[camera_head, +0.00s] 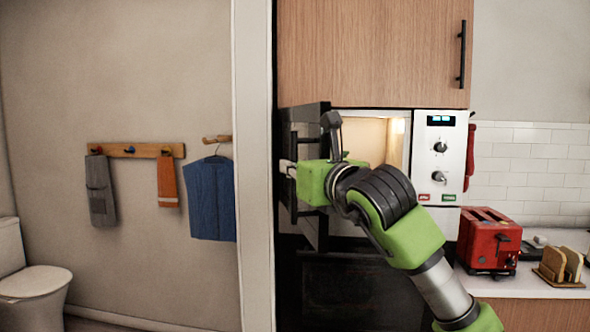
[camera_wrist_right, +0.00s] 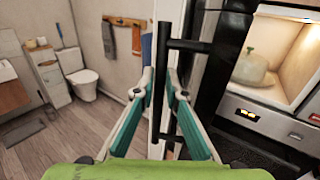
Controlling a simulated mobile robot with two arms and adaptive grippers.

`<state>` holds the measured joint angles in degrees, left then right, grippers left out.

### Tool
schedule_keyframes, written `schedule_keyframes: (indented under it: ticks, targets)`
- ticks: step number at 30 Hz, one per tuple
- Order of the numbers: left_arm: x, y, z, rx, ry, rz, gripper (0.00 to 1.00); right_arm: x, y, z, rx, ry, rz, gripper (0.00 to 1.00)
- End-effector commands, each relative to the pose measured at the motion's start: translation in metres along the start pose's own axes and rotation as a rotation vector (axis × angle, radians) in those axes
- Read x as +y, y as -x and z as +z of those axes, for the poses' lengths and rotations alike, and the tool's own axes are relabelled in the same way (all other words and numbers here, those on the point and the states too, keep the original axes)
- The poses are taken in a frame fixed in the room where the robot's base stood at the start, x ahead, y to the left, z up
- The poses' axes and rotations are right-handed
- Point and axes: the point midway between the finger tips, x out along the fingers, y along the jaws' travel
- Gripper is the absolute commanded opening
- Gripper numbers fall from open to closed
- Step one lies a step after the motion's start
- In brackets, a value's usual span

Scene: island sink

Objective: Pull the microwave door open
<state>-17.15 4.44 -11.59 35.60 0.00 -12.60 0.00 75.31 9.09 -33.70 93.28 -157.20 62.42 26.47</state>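The microwave's black door (camera_head: 308,165) is swung wide open to the left in the head view, with its lit cavity (camera_head: 380,140) exposed. My right gripper (camera_head: 290,168) is at the door, and the arm crosses in front of the microwave. In the right wrist view the black upright door handle (camera_wrist_right: 163,110) runs between the two teal-padded fingers of the right gripper (camera_wrist_right: 161,80). The fingers are spread apart with a visible gap around the bar. Whether they touch it is unclear. My left gripper is in neither view.
A green-topped pale object (camera_wrist_right: 251,67) sits inside the microwave. A wooden cabinet (camera_head: 370,50) is above. A red toaster (camera_head: 488,240) stands on the counter at right. A white wall edge (camera_head: 254,200) is close left of the door.

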Motion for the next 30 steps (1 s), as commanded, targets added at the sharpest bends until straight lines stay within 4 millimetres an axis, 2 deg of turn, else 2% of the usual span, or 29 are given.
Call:
schedule_keyframes:
  ticks: [14,20,30]
  targets:
    - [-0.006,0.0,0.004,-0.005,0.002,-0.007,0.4,0.0,0.005,-0.001,0.003,0.0,0.001,0.16]
    - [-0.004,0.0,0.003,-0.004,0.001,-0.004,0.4,0.0,0.034,-0.001,0.0,0.001,0.001,0.16]
    - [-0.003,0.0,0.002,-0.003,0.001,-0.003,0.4,-0.001,0.097,-0.001,0.001,0.001,0.0,0.16]
